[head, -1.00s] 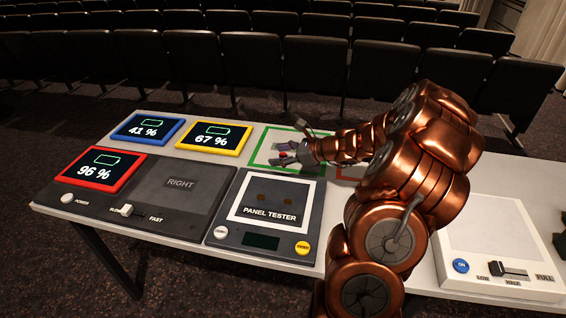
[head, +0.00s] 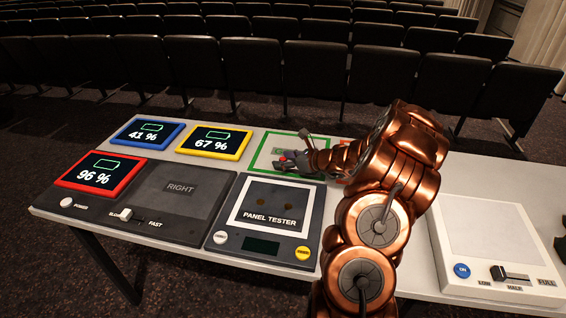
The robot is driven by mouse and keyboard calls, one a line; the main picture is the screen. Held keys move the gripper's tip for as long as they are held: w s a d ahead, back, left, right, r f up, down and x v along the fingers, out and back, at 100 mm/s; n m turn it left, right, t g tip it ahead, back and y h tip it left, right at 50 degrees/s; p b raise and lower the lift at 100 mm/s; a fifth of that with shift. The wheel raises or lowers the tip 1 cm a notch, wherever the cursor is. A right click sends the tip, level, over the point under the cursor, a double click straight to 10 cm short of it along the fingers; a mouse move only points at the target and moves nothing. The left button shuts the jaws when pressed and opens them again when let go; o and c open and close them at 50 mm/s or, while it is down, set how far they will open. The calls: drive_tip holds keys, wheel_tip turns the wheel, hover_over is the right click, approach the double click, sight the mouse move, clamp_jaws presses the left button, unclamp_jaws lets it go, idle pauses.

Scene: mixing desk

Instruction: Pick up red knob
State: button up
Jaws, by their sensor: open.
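A small red piece, apparently the red knob (head: 282,158), shows at the tip of my gripper inside the green-outlined square (head: 256,163) at the back of the desk. My gripper (head: 285,161) is open, low over that square, with the red piece at or between its fingers. I cannot tell whether the fingers touch it. My copper arm comes in from the right and hides the desk right of the square.
Blue (head: 147,132), yellow (head: 214,142) and red (head: 101,174) framed displays stand at left. The panel tester (head: 265,216) lies in front of the square. A white slider box (head: 490,235) is at right.

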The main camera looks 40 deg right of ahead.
drive_tip(key=shift+w+a+f, duration=0.1)
drive_tip(key=shift+w, duration=0.15)
drive_tip(key=shift+c, duration=0.2)
drive_tip(key=c, duration=0.9)
